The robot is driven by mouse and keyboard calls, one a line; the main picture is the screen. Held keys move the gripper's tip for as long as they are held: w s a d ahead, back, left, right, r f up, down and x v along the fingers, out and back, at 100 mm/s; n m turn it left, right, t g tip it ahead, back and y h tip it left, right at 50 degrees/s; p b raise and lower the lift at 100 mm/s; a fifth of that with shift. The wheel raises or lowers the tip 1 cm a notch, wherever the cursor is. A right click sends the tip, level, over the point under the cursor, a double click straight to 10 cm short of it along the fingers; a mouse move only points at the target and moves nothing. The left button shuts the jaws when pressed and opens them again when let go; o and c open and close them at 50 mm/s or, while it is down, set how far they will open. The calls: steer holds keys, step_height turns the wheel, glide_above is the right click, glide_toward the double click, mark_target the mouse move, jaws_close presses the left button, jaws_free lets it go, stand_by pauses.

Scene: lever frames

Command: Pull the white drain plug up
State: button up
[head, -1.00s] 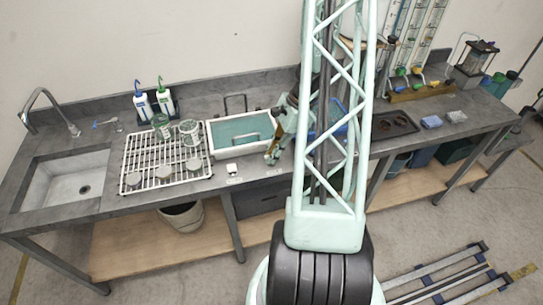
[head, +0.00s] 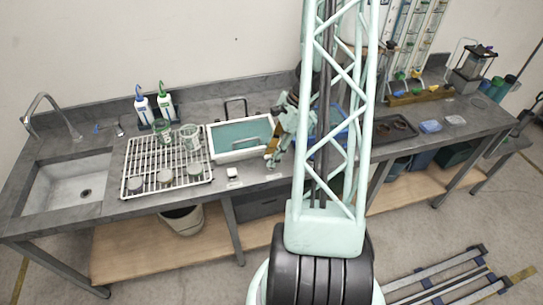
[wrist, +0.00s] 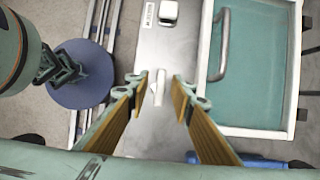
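A small white upright piece (wrist: 157,87), which looks like the drain plug, stands on the grey bench beside the white tray of teal liquid (wrist: 213,74). In the wrist view it shows between the two fingertips. My gripper (wrist: 162,82) is open, with one tan-padded finger on each side of the piece and visible gaps between. I cannot tell how high the tips are above it. In the head view my gripper (head: 272,159) is at the right front corner of the tray (head: 238,155), and the piece between its fingers cannot be made out.
A white block (wrist: 168,12) with a label beside it sits on the bench front. A wire rack (head: 165,170) with jars and a sink (head: 65,185) are to the left. A blue bin (head: 335,125) stands right of the tray, partly behind my arm.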

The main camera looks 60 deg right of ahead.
steer(key=shift+r, duration=0.1)
stand_by(0.3)
steer(key=v, duration=1.1)
steer(key=shift+d+r, duration=0.15)
steer(key=shift+r, duration=0.2)
steer(key=shift+s, duration=0.15)
stand_by(0.3)
stand_by(0.5)
